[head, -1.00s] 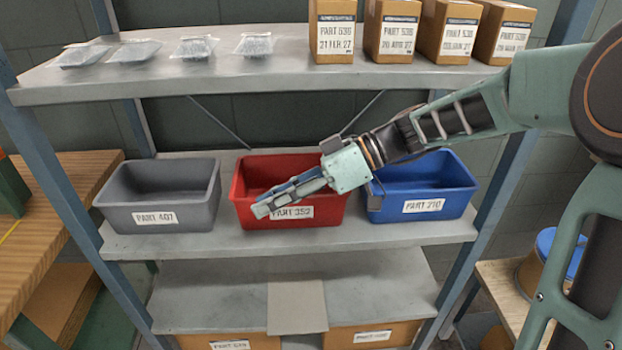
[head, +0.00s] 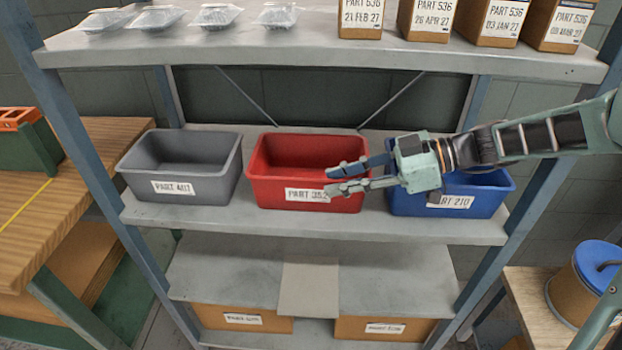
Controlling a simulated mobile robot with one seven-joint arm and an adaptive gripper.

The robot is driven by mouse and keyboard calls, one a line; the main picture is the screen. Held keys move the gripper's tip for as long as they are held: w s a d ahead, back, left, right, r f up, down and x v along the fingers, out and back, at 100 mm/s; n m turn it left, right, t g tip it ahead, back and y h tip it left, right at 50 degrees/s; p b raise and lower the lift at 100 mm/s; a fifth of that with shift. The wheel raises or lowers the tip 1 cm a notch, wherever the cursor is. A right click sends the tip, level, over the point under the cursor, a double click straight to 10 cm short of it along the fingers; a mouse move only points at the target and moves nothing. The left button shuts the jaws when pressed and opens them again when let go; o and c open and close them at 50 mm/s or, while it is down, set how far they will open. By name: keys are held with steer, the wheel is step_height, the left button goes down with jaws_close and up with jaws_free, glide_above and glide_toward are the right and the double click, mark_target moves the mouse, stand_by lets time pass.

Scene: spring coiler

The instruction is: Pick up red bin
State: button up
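The red bin (head: 283,155) stands upright on the middle shelf, between a grey bin and a blue bin. It looks empty, and its front carries a white part label. My gripper (head: 328,180) points left in front of the red bin's right half. Its two fingers are a little apart, with a narrow gap between them and nothing visible in it. The fingers cover the right end of the label and part of the bin's right front. I cannot tell whether a fingertip touches the bin.
The grey bin (head: 180,165) stands left and the blue bin (head: 490,190) right, partly behind my gripper. The upper shelf (head: 300,50) holds bagged parts and cartons above the bins. Cartons (head: 235,318) sit on the lower shelf. A wooden bench (head: 60,190) is at left, a blue-lidded tub (head: 590,275) at right.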

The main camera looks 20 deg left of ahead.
mark_target(317, 195)
steer(key=x, duration=0.5)
jaws_close()
